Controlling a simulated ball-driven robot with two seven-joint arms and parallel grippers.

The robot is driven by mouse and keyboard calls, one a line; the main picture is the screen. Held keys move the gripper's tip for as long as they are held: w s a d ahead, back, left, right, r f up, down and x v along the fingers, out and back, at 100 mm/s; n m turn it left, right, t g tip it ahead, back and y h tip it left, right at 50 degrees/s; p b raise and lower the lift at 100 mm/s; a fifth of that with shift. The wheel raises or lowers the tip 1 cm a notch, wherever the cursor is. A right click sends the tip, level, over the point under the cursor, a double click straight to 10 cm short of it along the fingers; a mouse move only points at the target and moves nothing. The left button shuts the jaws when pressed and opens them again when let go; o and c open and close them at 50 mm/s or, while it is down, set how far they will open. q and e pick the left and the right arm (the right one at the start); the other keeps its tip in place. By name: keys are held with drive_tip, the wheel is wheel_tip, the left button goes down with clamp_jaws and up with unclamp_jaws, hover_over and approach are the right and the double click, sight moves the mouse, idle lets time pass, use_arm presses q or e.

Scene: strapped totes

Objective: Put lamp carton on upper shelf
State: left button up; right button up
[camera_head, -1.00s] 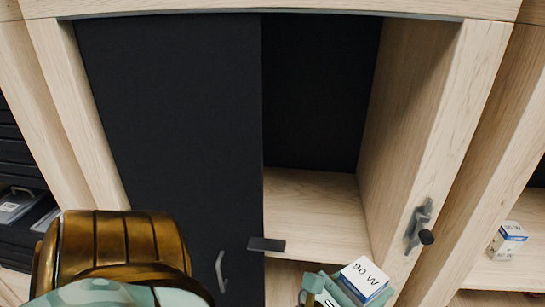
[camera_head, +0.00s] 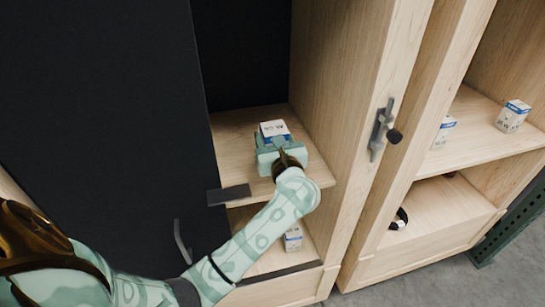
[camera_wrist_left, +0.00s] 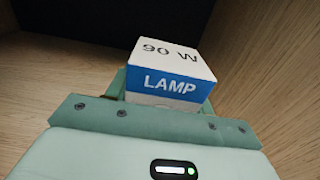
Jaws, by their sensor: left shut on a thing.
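The lamp carton (camera_head: 274,128) is a small white and blue box. In the left wrist view the carton (camera_wrist_left: 170,75) shows "LAMP" on its blue side and "90 W" on its top. My left gripper (camera_head: 281,150) is shut on it; the finger ends are partly hidden behind the carton. The gripper and carton are inside the cabinet opening, over the upper shelf (camera_head: 235,130). I cannot tell whether the carton touches the shelf. My right gripper is not in view.
A black door panel (camera_head: 100,120) covers the opening's left side. A latch (camera_head: 380,130) sits on the right upright. Another carton (camera_head: 293,238) stands on the lower shelf. More cartons (camera_head: 513,116) stand in the right-hand cabinet.

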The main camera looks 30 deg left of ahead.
use_arm(q)
drive_tip(key=shift+f+b, duration=0.75)
drive_tip(key=shift+f, duration=1.85)
drive_tip(key=o, duration=1)
drive_tip(key=shift+r, duration=0.1)
drive_tip(key=shift+r, duration=0.15)
drive_tip(key=p+v, duration=0.1)
drive_tip(key=v, duration=1.1)
